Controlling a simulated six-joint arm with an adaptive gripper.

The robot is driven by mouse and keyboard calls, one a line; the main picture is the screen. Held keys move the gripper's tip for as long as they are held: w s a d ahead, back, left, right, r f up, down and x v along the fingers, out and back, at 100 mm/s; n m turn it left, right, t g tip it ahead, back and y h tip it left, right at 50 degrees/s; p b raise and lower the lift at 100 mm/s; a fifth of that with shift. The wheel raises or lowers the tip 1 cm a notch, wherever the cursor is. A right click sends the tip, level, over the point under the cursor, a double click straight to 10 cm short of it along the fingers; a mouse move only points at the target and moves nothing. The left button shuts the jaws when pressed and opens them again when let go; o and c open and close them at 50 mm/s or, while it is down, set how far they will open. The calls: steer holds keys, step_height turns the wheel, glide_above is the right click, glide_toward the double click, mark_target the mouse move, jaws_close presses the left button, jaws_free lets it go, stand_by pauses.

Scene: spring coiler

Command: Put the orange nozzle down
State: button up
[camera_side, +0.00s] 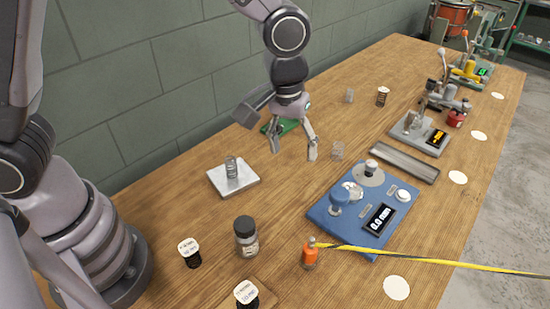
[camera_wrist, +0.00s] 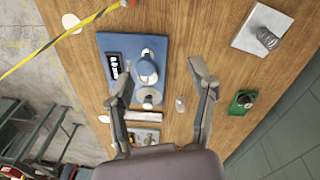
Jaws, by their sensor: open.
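The orange nozzle (camera_side: 310,254) stands upright on the wooden table near the front corner of the blue device in the side view. A yellow and black hose (camera_side: 440,260) runs from its top to the right. In the wrist view the hose (camera_wrist: 62,38) reaches the top edge, where only a small part of the nozzle (camera_wrist: 128,3) shows. My gripper (camera_side: 294,152) is open and empty, above the table behind the blue device and well apart from the nozzle. In the wrist view its two fingers (camera_wrist: 160,75) are spread wide with nothing held between them.
The blue device (camera_side: 325,213) with a 0.0 mm display stands behind the nozzle. A dark jar (camera_side: 246,238) and capped containers (camera_side: 190,252) stand to its left. A white plate (camera_side: 246,178) holds a spring. White discs (camera_side: 396,288) mark the table's right side.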

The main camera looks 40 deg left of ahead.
steer(key=s+a+r+m+t, duration=0.1)
steer(key=s+a+r, duration=0.1)
steer(key=a+r, duration=0.75)
steer(key=s+a+r+m+t, duration=0.1)
steer(key=s+a+r, duration=0.2)
steer(key=s+a, duration=0.3)
steer(key=s+a+r+m+t, duration=0.1)
steer(key=s+a+r, duration=0.3)
steer(key=s, duration=0.6)
steer(key=a+t, duration=0.1)
steer(key=a, duration=0.1)
steer(key=shift+a+m+t+y, duration=0.3)
steer(key=shift+a, duration=0.05)
